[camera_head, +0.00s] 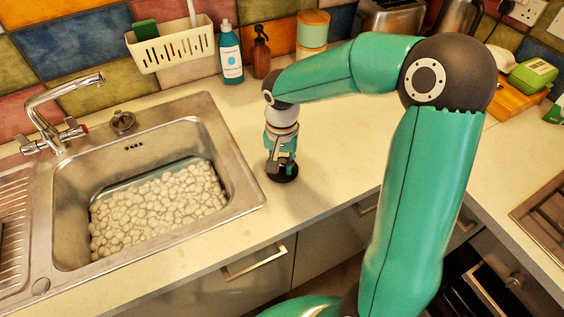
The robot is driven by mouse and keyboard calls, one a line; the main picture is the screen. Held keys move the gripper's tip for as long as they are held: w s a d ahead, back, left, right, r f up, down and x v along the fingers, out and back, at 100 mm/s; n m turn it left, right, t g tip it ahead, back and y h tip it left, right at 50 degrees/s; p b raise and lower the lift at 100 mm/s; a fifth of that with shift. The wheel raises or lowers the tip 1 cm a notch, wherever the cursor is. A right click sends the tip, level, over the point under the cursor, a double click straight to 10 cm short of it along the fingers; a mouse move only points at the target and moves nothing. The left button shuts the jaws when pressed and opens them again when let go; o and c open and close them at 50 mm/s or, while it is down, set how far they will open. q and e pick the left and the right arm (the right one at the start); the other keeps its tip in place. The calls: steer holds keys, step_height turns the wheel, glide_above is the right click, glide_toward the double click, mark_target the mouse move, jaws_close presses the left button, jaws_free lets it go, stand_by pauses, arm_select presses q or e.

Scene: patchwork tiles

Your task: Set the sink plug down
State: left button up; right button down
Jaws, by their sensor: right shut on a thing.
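The sink plug (286,176) is a small dark round disc at the worktop to the right of the sink. My right gripper (281,165) points down from above and is shut on the plug, hiding its upper part. The plug is at or just above the worktop (325,180); I cannot tell whether it touches. My left gripper is not in view.
A blue bottle (231,55), a brown bottle (261,55) and a canister (313,32) stand behind my arm.

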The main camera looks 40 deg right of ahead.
mark_target(282, 163)
steer(key=c, duration=1)
jaws_free()
steer(key=shift+f, duration=0.1)
step_height(282, 163, up, 12)
steer(key=shift+r, duration=0.15)
